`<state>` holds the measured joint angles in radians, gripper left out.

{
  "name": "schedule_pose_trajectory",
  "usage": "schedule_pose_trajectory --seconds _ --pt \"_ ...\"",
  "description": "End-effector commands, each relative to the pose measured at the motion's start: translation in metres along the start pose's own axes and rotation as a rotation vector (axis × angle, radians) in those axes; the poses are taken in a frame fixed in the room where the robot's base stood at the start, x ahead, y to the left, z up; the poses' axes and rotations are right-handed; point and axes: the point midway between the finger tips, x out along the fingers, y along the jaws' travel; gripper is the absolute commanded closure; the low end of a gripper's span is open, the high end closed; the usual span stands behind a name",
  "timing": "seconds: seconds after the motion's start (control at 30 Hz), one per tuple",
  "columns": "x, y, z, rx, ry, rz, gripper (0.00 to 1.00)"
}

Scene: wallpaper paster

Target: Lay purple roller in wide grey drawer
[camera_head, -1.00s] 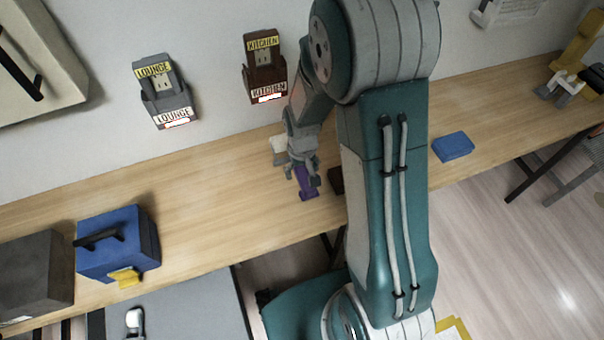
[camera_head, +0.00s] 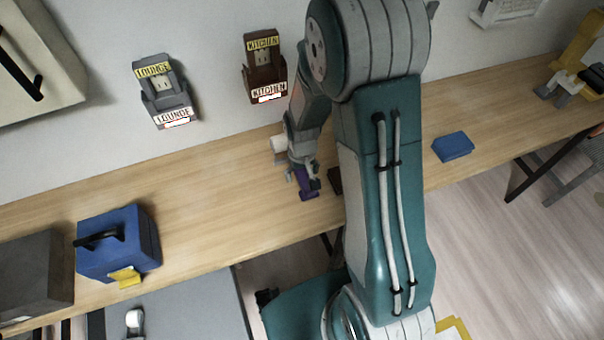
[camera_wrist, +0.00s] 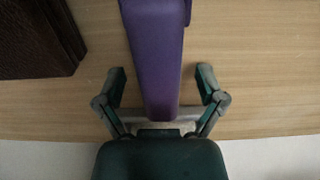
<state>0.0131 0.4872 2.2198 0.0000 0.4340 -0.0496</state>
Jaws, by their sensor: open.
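The purple roller (camera_head: 306,192) lies on the wooden bench, partly hidden by my gripper (camera_head: 305,178). In the wrist view the purple roller (camera_wrist: 155,50) runs lengthwise between the fingers of my gripper (camera_wrist: 161,82). The gripper is open, with a visible gap between each finger and the purple part. The roller's far end is cut off by the top of the wrist view. A wide grey surface (camera_head: 195,305) shows below the bench's front edge at lower left; I cannot tell whether it is the drawer or whether it is open.
A dark brown block (camera_wrist: 35,38) lies left of the roller in the wrist view. On the bench (camera_head: 220,190) stand a blue box (camera_head: 130,250), a dark grey box (camera_head: 35,275) and a blue pad (camera_head: 452,146). Kitchen (camera_head: 264,70) and lounge (camera_head: 165,92) holders hang on the wall.

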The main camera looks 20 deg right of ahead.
Motion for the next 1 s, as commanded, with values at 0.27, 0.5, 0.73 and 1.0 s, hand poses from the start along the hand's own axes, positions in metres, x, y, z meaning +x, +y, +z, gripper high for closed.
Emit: schedule_pose_trajectory --seconds 0.27,0.5,0.73,1.0 --pt "0.0 0.0 0.0 0.0 -0.001 0.0 0.87" --pt "0.0 0.0 0.0 0.0 -0.001 0.0 1.0" --pt "-0.003 0.0 0.0 0.0 -0.001 0.0 1.0" --pt "-0.042 0.0 0.001 0.0 0.006 0.0 1.0"
